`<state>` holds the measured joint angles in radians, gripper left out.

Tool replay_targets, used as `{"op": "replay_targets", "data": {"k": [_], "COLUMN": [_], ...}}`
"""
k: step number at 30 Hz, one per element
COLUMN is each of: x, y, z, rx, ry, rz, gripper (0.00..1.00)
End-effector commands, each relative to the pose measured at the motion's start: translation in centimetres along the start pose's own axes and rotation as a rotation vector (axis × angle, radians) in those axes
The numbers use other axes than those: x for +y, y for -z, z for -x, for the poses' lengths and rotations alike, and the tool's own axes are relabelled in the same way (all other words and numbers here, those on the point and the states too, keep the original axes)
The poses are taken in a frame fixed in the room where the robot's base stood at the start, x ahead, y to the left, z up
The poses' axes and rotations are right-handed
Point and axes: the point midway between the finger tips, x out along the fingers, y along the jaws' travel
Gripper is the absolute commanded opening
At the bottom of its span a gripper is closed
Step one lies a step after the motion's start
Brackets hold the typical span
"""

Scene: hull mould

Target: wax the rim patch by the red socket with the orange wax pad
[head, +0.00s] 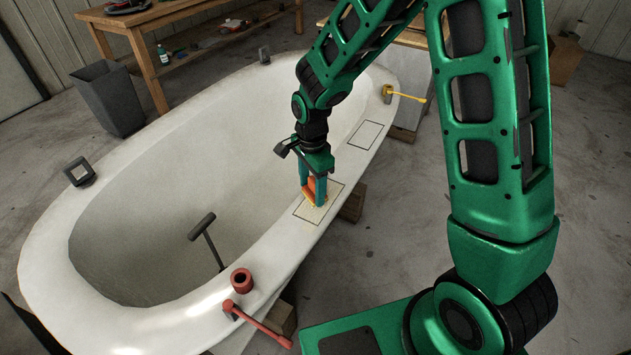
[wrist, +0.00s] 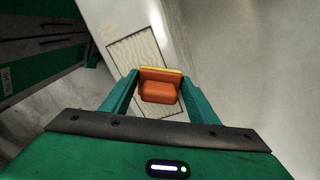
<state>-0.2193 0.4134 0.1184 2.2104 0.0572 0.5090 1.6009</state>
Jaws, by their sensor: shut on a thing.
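My gripper (head: 313,190) is shut on the orange wax pad (head: 311,186) above the outlined rim patch (head: 305,212). In the wrist view the pad (wrist: 159,88) sits between the two green fingers, with a yellow layer along its far edge. The patch (wrist: 132,52) shows behind it with pale wavy streaks inside a dark outline. The pad covers part of the patch, and I cannot tell whether it touches the surface. The red socket (head: 241,280) stands on the rim at the near end, lower left of this patch.
A second outlined patch (head: 366,135) lies farther along the rim, near a yellow handle (head: 408,95). A red handle (head: 256,325) sticks out below the red socket. A dark T-shaped tool (head: 207,240) stands in the white hull (head: 120,190). A grey bin (head: 108,97) stands at left.

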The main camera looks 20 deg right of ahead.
Motion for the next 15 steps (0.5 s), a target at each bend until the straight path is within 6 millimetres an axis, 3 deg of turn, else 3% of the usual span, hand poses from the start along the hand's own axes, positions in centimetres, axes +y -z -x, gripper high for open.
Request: {"op": "replay_targets", "data": {"k": [15], "x": [1.5], "y": [-2.5], "z": [-0.1], "rx": [0.001], "ry": [0.001], "rz": [0.002], "gripper": [0.36]}}
